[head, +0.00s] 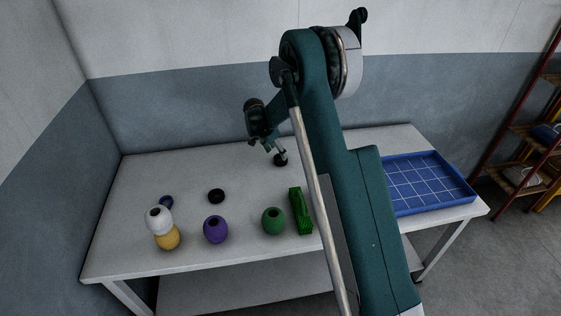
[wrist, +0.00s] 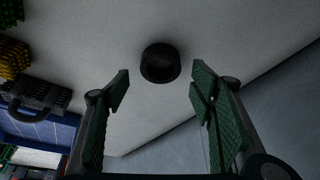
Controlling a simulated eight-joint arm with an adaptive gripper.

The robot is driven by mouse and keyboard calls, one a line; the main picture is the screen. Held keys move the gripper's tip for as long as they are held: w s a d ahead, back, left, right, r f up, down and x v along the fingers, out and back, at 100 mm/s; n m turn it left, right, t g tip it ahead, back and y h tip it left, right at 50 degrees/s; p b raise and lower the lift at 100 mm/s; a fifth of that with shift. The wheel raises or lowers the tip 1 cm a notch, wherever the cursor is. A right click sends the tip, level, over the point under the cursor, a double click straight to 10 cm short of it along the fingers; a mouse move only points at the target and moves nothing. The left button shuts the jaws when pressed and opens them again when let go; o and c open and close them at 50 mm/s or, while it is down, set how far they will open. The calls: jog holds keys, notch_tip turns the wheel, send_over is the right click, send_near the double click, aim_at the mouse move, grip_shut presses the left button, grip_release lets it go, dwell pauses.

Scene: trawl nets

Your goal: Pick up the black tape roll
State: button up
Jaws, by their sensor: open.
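In the wrist view a short black round piece with a dark hollow top (wrist: 160,63) stands on the table, beyond and between the fingertips. My gripper (wrist: 158,85) is open, with its two green-padded fingers apart and nothing between them. In the head view my gripper (head: 275,148) hangs over the back of the table, just above a small black round thing (head: 281,161). A second black ring-shaped roll (head: 216,196) lies flat further left. I cannot tell for sure which one is the tape roll.
A blue gridded tray (head: 425,185) is at right. The wall borders the table's back.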

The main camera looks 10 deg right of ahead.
jog(key=shift+d+f, duration=0.1)
jog(key=shift+f, duration=0.1)
jog(key=shift+x, duration=2.5)
jog(key=shift+w+r, duration=0.1)
jog(key=shift+w, duration=0.05)
jog(key=shift+c, duration=0.6)
jog(key=c, duration=0.9)
